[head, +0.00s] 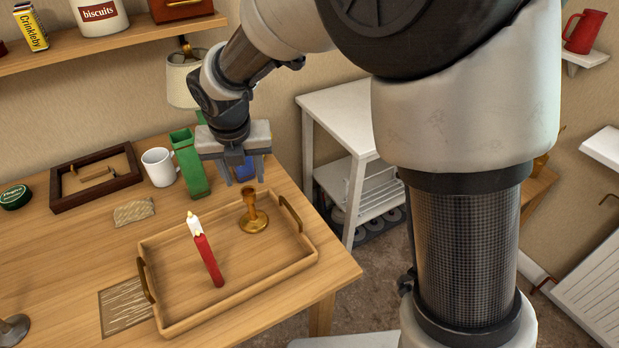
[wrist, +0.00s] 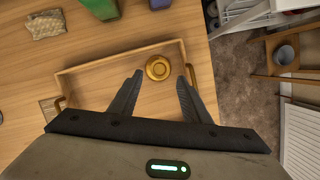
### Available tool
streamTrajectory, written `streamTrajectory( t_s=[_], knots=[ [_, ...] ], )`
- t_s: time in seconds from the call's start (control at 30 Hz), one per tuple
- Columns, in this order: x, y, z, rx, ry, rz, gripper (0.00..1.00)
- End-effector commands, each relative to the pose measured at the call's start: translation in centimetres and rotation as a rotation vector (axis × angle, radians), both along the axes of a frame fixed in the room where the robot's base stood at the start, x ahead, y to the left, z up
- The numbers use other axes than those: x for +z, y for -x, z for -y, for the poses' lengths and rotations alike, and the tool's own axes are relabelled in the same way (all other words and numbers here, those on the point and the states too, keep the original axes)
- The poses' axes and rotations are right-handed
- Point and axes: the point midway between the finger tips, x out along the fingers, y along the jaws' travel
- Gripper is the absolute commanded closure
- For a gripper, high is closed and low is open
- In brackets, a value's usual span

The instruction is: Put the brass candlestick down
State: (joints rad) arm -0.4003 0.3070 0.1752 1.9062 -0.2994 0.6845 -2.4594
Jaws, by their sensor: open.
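The brass candlestick (head: 253,212) stands upright in the right rear part of the wooden tray (head: 180,323). In the wrist view the candlestick (wrist: 158,68) shows from above as a round brass shape, beyond and between my fingertips. My gripper (head: 243,174) is open and empty, above the candlestick and apart from it. Its two spread fingers also show in the wrist view (wrist: 160,76). The tray (wrist: 85,70) lies on the wooden table.
A red candle (head: 208,260) stands in the tray, left of the candlestick. A green vase (head: 190,165), a white mug (head: 159,167) and a dark-framed tray (head: 62,199) stand behind. A lamp (head: 184,80) is near my wrist. The table (head: 60,260) has free room at the left.

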Motion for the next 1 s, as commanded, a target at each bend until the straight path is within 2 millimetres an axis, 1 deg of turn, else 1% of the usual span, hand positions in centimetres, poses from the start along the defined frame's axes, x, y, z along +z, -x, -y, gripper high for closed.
streamTrajectory(
  t_s=[0.07,0.13,0.17,0.27,0.37,0.4,0.47,0.5,0.63,0.7,0.77,0.8,0.9,1.0],
  knots=[
    [0.1,0.0,0.2,-0.011,-0.002,0.001,0.56],
    [0.7,0.1,0.8,-0.063,-0.017,0.006,0.56],
    [1.2,0.2,1.3,-0.104,-0.028,0.009,0.56],
    [3.3,0.9,4.0,-0.327,-0.092,0.022,0.56],
    [6.0,2.3,7.6,-0.652,-0.195,0.041,0.56],
    [7.0,3.1,9.1,-0.794,-0.243,0.048,0.56],
    [8.4,4.3,11.2,-1.005,-0.317,0.057,0.56],
    [9.2,5.3,12.5,-1.144,-0.369,0.062,0.56],
    [11.3,8.6,16.4,-1.591,-0.549,0.073,0.56],
    [12.0,10.5,18.3,-1.831,-0.655,0.074,0.56],
    [12.5,12.2,19.6,-2.033,-0.748,0.069,0.56],
    [12.7,13.4,20.5,-2.165,-0.812,0.064,0.56],
    [13.0,16.0,22.1,-2.465,-0.965,0.039,0.56],
    [13.0,18.1,23.1,-2.701,-1.096,0.007,0.56]
  ],
)
